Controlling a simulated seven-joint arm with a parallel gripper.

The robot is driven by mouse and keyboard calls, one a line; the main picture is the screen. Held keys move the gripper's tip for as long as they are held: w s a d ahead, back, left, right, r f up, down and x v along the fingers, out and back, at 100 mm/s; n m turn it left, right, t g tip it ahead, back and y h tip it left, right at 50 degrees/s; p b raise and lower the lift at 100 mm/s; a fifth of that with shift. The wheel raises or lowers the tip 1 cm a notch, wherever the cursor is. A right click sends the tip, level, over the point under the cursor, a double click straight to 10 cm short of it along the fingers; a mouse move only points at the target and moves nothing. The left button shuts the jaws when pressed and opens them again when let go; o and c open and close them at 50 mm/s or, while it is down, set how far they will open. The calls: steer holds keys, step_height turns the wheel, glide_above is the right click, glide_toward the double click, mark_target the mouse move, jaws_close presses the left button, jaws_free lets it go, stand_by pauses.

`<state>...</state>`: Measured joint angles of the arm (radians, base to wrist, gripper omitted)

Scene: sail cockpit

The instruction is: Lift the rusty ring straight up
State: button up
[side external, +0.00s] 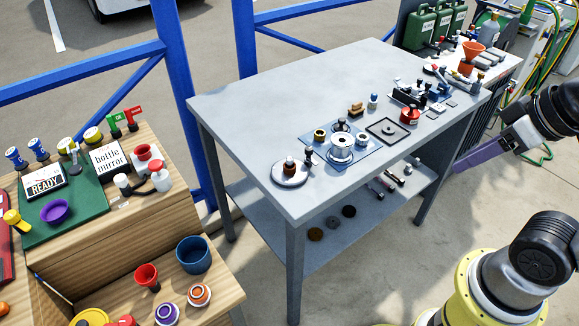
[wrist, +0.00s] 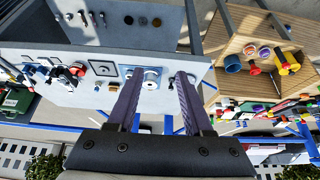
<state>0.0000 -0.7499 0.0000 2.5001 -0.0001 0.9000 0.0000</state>
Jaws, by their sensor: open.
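A rust-brown round piece (side external: 315,234) lies flat on the lower shelf of the grey metal table, at its left end; it looks like the rusty ring, but it is too small to see a hole. It also shows near the top of the wrist view (wrist: 157,22). In the side view my gripper (side external: 456,168) is at the right, beyond the table's right end, well away from the brown piece.
The grey tabletop (side external: 290,95) above the shelf holds a silver spool (side external: 341,147), a white disc (side external: 290,174) and a black square tray (side external: 387,131). Its back left is clear. Tools (side external: 382,186) lie on the shelf. A wooden bench (side external: 150,235) stands left.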

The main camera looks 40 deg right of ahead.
steer(key=o, duration=0.3)
steer(key=w+a+r+n+g, duration=0.1)
steer(key=w+r+n, duration=0.45)
steer(key=w, duration=0.25)
steer(key=w+a+r+n, duration=0.2)
steer(key=w+r+n, duration=0.3)
steer(key=w+n, duration=0.2)
steer(key=n+g, duration=0.4)
steer(key=n, duration=0.1)
glide_above(290, 157)
step_height(290, 157, down, 14)
steer(key=shift+n+g, duration=0.25)
steer(key=shift+g, duration=0.05)
steer(key=f, duration=1)
steer(key=shift+a+f, duration=0.15)
steer(key=shift+a, duration=0.15)
steer(key=shift+d+f, duration=0.15)
steer(key=shift+f, duration=1.3)
steer(key=shift+d+f, duration=0.1)
steer(key=shift+f, duration=1.3)
